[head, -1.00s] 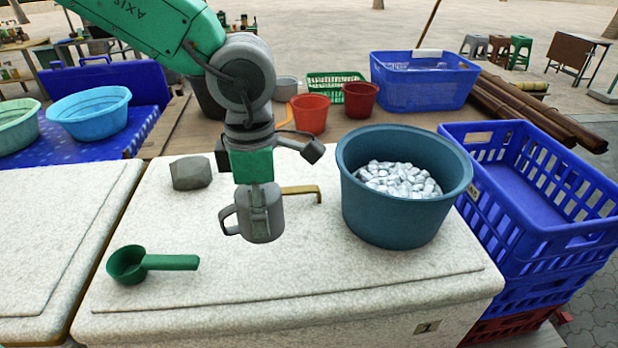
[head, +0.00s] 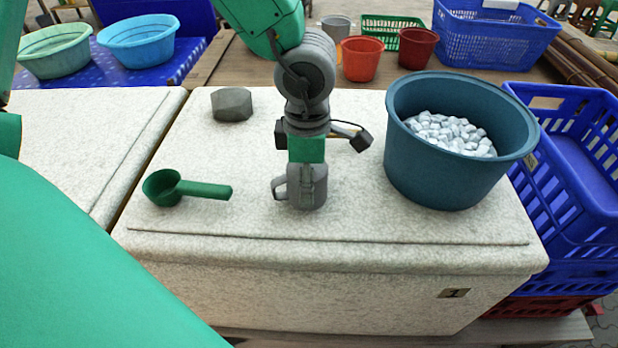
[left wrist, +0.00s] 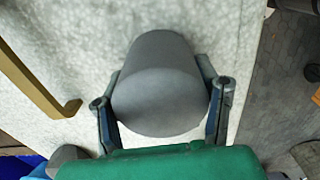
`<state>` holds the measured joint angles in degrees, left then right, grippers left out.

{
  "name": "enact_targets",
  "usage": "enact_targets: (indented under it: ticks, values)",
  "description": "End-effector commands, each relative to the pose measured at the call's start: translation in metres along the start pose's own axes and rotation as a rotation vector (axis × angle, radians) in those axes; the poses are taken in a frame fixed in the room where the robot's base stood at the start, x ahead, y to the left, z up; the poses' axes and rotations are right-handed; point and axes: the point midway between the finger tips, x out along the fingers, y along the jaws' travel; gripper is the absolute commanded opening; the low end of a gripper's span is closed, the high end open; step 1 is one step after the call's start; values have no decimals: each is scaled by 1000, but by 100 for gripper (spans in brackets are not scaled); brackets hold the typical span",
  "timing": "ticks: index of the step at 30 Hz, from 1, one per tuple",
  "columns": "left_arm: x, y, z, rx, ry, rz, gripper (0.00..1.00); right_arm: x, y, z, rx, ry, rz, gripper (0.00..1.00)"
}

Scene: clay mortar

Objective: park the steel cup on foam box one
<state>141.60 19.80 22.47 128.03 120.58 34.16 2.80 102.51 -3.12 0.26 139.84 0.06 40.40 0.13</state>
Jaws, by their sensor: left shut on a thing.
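The grey steel cup (head: 314,190) is upright over the lid of foam box one (head: 330,295), which has a "1" label on its front. I cannot tell whether its base touches the lid. My left gripper (head: 306,170) comes down from above and is shut on the cup, with the handle out to the left. In the left wrist view the cup (left wrist: 160,95) fills the space between the fingers of the gripper (left wrist: 160,72). My right gripper is not in view.
A green scoop (head: 190,189) lies left of the cup and a grey stone (head: 232,104) behind it. A teal tub (head: 450,180) of silvery lumps stands right. A brass bar (left wrist: 35,85) shows in the left wrist view. The lid's front strip is clear.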

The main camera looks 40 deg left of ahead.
Motion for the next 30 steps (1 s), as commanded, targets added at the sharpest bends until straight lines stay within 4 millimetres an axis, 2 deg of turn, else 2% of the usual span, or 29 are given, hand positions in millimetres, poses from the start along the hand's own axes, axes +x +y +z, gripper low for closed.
enact_targets:
  ticks: [6,7,9,17,20,23,30]
  values:
    - [1,0,0,0,0,-1,27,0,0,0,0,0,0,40]
    - [1,0,0,0,0,-1,59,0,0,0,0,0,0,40]
    - [1,0,0,0,0,0,77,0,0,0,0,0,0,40]
    - [0,0,1,0,0,0,77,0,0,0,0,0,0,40]
    - [-7,0,1,-1,-1,1,77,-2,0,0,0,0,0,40]
    - [-22,1,1,-2,-4,1,77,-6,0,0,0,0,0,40]
    - [-75,1,1,-2,-5,2,77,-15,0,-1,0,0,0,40]
